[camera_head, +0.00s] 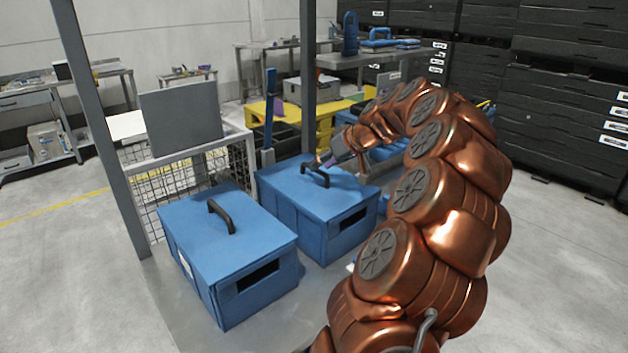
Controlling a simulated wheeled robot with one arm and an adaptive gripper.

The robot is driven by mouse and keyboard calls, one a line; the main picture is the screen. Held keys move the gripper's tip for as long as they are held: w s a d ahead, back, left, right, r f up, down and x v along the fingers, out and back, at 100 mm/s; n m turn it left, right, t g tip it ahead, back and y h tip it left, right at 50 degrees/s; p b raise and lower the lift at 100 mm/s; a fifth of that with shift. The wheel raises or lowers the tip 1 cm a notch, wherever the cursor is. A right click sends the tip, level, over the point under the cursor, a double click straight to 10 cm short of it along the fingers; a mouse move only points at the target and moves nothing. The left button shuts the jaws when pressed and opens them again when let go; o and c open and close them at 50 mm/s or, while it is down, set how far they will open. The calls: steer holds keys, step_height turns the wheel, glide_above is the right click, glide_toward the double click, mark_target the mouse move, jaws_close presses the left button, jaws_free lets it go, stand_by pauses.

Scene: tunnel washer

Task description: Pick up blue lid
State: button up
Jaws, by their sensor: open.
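Two blue boxes stand on a grey table, each topped by a blue lid with a dark arched handle. The nearer blue lid (185,225) is at the left, with its handle (221,216) free. The farther blue lid (285,180) is to its right, and its handle (316,174) is beside my gripper (322,160). My gripper is open and reaches in from the right, its fingertips close over that handle. Whether the fingers touch or straddle the handle is too small to tell. Both lids look seated on their boxes.
The grey table (190,318) carries the boxes, with a dark post (100,130) at its left and another post (308,75) behind. A wire mesh cage (180,178) with a grey panel stands behind the near box. Yellow pallets (335,112) and dark shelving are farther back.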

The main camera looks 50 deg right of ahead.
mark_target(315, 176)
steer(key=x, duration=0.4)
steer(key=shift+w+d+f+p, duration=0.1)
steer(key=shift+w+f+p, duration=0.05)
steer(key=shift+f+p, duration=0.2)
jaws_close()
steer(key=shift+r, duration=0.1)
